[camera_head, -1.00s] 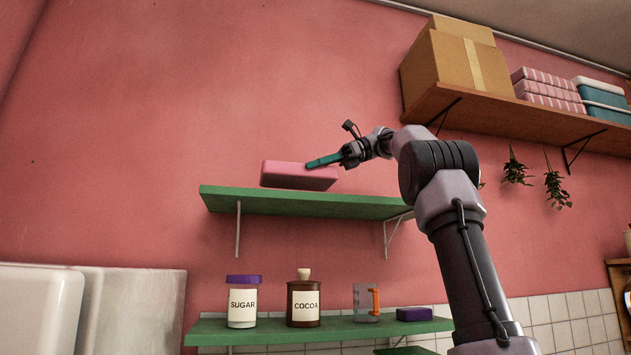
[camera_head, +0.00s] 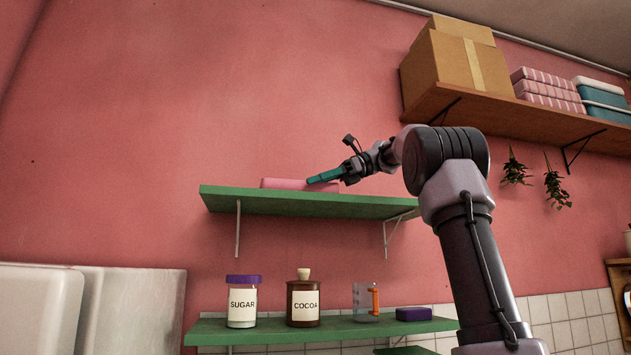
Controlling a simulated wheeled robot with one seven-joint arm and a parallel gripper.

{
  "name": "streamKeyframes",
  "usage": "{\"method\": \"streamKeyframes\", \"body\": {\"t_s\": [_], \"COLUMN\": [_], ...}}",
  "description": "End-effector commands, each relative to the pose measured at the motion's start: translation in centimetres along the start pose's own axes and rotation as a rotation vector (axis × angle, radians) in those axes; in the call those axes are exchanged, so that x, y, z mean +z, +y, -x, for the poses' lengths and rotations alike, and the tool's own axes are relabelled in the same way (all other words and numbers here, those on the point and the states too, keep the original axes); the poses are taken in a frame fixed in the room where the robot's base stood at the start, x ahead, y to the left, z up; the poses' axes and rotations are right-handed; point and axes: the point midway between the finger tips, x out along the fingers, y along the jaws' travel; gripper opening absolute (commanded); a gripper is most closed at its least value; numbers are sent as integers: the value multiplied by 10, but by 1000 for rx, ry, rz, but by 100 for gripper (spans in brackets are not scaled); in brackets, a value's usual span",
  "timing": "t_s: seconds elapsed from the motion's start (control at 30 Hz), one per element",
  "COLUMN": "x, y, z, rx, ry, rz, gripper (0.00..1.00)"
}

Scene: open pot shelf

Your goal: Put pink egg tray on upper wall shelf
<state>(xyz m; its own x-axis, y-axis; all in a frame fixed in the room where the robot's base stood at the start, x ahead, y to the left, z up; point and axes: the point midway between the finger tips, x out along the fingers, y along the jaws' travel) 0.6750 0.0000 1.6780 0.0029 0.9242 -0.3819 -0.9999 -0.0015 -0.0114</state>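The pink egg tray (camera_head: 283,184) is a flat pink block over the upper green wall shelf (camera_head: 300,203), left of its middle. The shelf's front edge hides its lower part, so I cannot tell whether it touches the shelf top. My gripper (camera_head: 314,179) reaches in from the right, its teal fingers at the tray's right part. It looks shut on the tray, though the grip itself is partly hidden.
The lower green shelf (camera_head: 270,338) holds a sugar jar (camera_head: 242,302), a cocoa jar (camera_head: 303,300), a measuring cup (camera_head: 366,302) and a purple block (camera_head: 414,314). A brown shelf (camera_head: 530,118) at upper right bears a cardboard box (camera_head: 455,68). The upper green shelf's left end looks clear.

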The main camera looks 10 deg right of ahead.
Motion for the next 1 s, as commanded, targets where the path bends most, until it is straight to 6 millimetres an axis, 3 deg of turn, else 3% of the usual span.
{"method": "streamKeyframes", "body": {"t_s": [0.37, 0.47, 0.7, 1.0], "x": [4, 3, 2, 3], "y": [0, -2, -2, -2], "z": [2, 16, 68, 99], "rx": [-1, -3, -8, 2], "ry": [0, 2, 0, 2], "rz": [1, -1, -3, 0], "gripper": [35, 35, 35, 35]}}
